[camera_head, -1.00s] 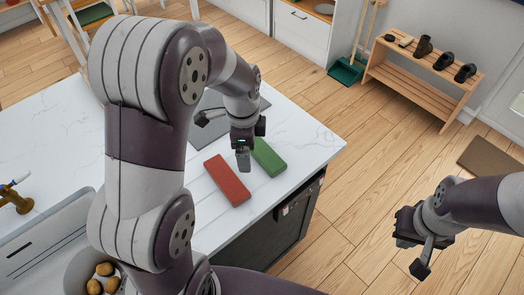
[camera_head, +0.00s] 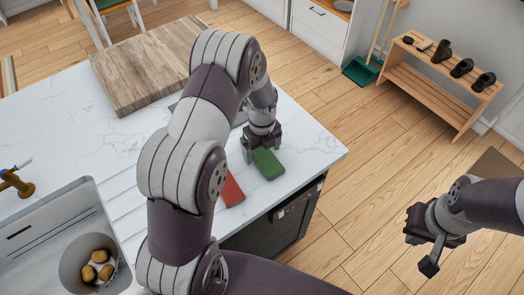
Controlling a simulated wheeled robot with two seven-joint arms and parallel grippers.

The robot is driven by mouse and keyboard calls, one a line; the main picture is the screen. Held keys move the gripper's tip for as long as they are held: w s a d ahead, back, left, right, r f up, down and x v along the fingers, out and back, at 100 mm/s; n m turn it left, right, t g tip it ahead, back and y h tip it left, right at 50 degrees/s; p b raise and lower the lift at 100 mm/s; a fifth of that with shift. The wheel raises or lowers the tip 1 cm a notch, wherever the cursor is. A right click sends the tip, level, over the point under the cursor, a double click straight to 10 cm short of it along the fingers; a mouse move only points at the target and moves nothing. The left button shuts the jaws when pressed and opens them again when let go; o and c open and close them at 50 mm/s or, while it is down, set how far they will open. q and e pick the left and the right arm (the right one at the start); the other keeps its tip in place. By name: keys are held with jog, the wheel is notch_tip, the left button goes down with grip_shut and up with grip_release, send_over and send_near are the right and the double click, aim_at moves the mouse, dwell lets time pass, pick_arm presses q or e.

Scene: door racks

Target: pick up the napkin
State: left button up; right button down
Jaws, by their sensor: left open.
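Two folded cloth-like blocks, one of which may be the napkin, lie on the white counter. The green one (camera_head: 268,163) is near the counter's right edge. The red one (camera_head: 231,190) lies left of it, partly hidden by my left arm. My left gripper (camera_head: 258,152) points down at the far left end of the green one, its fingers apart around that end; I cannot tell if they touch it. My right gripper (camera_head: 436,248) is at the right, over the floor and away from the counter; its jaw opening is unclear.
A wooden board (camera_head: 150,62) lies on the counter at the back left. A sink (camera_head: 50,240) with a bowl of round brown items (camera_head: 98,268) is at the lower left. A shoe rack (camera_head: 440,85) stands on the floor at the right.

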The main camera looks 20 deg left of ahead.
pick_arm(q)
jog(key=shift+a+f, duration=0.1)
jog(key=shift+f, duration=0.15)
jog(key=c, duration=1)
jog(key=shift+c, duration=0.7)
jog(key=shift+r, duration=0.1)
